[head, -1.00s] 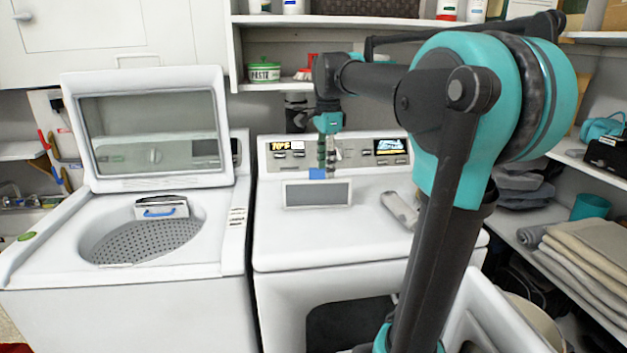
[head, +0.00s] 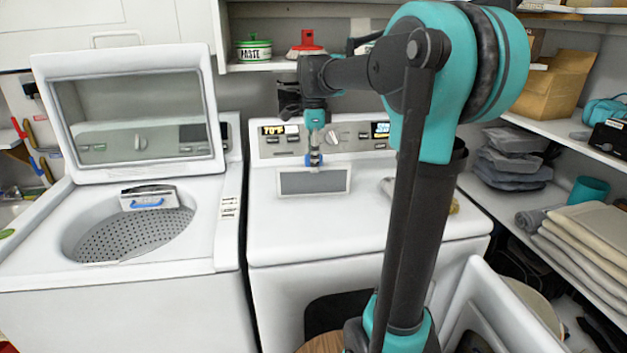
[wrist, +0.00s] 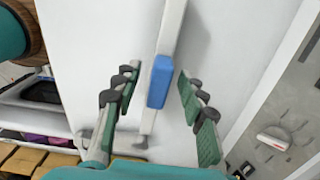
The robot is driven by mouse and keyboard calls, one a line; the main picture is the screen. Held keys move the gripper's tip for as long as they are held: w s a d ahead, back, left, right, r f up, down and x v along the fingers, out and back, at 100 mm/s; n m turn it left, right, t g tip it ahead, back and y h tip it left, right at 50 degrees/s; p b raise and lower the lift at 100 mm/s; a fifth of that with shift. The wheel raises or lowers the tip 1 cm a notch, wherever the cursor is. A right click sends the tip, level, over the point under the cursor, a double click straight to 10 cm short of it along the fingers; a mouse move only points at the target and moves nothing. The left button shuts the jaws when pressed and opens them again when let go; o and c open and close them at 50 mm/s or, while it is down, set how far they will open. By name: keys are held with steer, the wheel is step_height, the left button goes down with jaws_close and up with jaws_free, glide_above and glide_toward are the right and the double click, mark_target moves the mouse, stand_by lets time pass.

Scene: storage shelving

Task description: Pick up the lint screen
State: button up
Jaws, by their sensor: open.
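The lint screen (head: 313,182) stands upright on top of the dryer, a grey mesh panel in a pale frame with a blue tab (head: 313,160) at its top edge. In the wrist view I see the lint screen's frame (wrist: 172,27) nearly edge-on, with the blue tab on it. My gripper (head: 315,154) points down above the screen. In the wrist view my gripper (wrist: 157,80) is open, with one green-padded finger on each side of the blue tab and gaps visible on both sides.
The washer (head: 230,210) on the left has its lid up, with another blue-handled part (head: 149,197) in its tub opening. The dryer top (head: 365,215) is mostly clear. A shelf with folded towels (head: 590,235) is at right. A paste tin (head: 254,48) sits on the upper shelf.

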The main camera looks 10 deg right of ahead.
glide_above(314, 195)
steer(key=w, duration=0.1)
steer(key=shift+f, duration=3.05)
jaws_close()
